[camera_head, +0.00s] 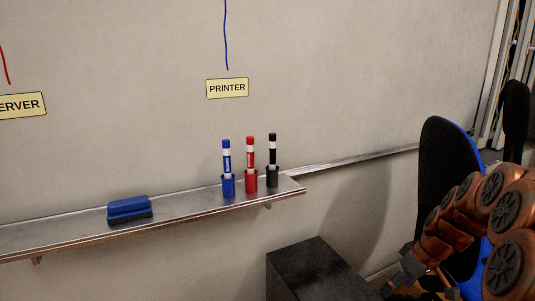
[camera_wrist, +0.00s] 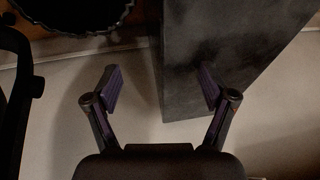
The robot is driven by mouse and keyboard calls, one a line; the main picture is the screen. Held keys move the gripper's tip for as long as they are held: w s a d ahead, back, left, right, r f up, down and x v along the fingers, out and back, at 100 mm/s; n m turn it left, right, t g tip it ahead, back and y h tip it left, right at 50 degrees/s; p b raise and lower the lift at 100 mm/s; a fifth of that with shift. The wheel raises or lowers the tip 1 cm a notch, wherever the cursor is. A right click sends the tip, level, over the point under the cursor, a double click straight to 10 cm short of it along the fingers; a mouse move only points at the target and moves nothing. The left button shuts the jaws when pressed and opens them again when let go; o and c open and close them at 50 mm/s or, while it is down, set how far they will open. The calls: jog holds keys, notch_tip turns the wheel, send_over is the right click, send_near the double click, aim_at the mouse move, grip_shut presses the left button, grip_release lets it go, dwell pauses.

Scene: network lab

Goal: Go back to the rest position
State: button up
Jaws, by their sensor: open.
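My gripper (camera_wrist: 162,90) is open and empty in the wrist view, its two fingers spread apart above the light floor and a dark box. In the head view my arm reaches in at the lower right, with the gripper end (camera_head: 405,272) low beside the dark box and in front of a blue and black chair. Its fingers are too small there to make out clearly.
A dark box (camera_head: 312,268) stands below the shelf (camera_head: 75,232). The shelf holds a blue eraser (camera_head: 129,209) and blue (camera_head: 227,160), red (camera_head: 250,157) and black (camera_head: 272,152) markers upright in matching holders. A chair (camera_head: 440,175) stands right. Wall labels include PRINTER (camera_head: 227,88).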

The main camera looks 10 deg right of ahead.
jog(key=s+a+r+g+p, duration=0.1)
jog(key=s+a+r+p, duration=0.45)
jog(key=a+r, duration=0.35)
jog(key=s+a+r+g+p, duration=0.2)
jog(key=s+a+r+p, duration=0.3)
jog(key=a+r+p, duration=0.3)
jog(key=s+a+r+m+h+p, duration=0.1)
jog(key=s+a+r+p, duration=0.2)
jog(key=s+r+p, duration=0.2)
jog(key=s+a+r+m+g+h+p, duration=0.1)
jog(key=s+a+r+m+p, duration=0.1)
jog(key=s+r+p, duration=0.4)
jog(key=s+a+r, duration=0.1)
jog(key=s+r, duration=0.1)
jog(key=s, duration=0.3)
jog(key=shift+a+r+h+p, duration=0.2)
jog(key=shift+a+h+p, duration=0.1)
jog(key=shift+a, duration=0.05)
